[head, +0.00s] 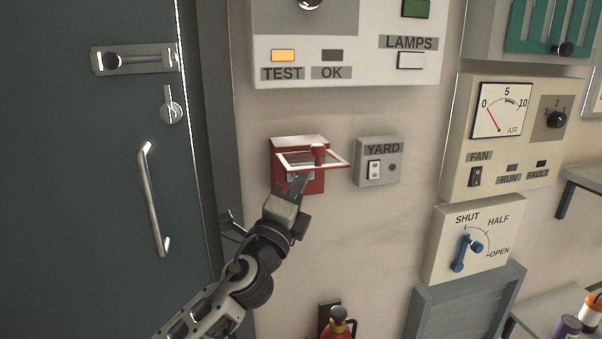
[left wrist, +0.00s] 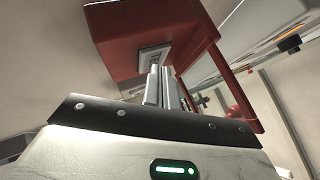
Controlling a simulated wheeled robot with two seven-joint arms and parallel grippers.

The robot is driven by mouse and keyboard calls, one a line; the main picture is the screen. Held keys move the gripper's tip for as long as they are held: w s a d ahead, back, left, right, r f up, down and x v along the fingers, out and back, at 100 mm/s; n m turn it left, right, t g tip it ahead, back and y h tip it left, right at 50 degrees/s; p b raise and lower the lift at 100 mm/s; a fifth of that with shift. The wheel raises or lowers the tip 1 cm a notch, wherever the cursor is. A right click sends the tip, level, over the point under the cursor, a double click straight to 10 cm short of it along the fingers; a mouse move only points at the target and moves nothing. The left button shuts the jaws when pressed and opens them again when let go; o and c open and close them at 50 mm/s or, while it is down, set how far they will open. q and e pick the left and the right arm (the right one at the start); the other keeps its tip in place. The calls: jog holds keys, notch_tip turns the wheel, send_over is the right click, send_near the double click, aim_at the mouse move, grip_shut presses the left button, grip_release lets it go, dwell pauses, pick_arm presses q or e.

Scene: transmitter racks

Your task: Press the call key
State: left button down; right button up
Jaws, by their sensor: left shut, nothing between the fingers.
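A red wall box (head: 284,184) has its clear, framed cover (head: 337,163) swung out from the wall, with a red knob (head: 319,154) on it. My left gripper (head: 302,180) is shut and empty, its fingertips at the box front, below the cover. In the left wrist view, the shut fingers (left wrist: 162,75) point at a pale plate (left wrist: 153,57) in the red box (left wrist: 120,28). The tips overlap the plate; I cannot tell whether they touch it. Any call key label is hidden or unreadable. My right gripper is not in view.
A grey YARD switch box (head: 364,181) is right of the red box. A lamp panel (head: 350,72) is above. A dark door (head: 90,200) with a handle is at left. A red extinguisher (head: 338,328) is below. A SHUT/HALF/OPEN lever panel (head: 440,250) is at right.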

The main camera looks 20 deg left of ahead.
pick_arm(q)
jog(key=shift+w+a, duration=0.1)
jog(key=shift+w, duration=0.05)
dwell(0.3)
jog(key=shift+s+d, duration=0.45)
jog(key=shift+s, duration=0.2)
jog(key=s+d, duration=0.2)
jog(key=s+p, duration=0.1)
jog(key=s, duration=0.1)
jog(key=shift+s+d, duration=0.1)
jog(key=shift+d, duration=0.3)
jog(key=shift+f, duration=0.1)
dwell(0.6)
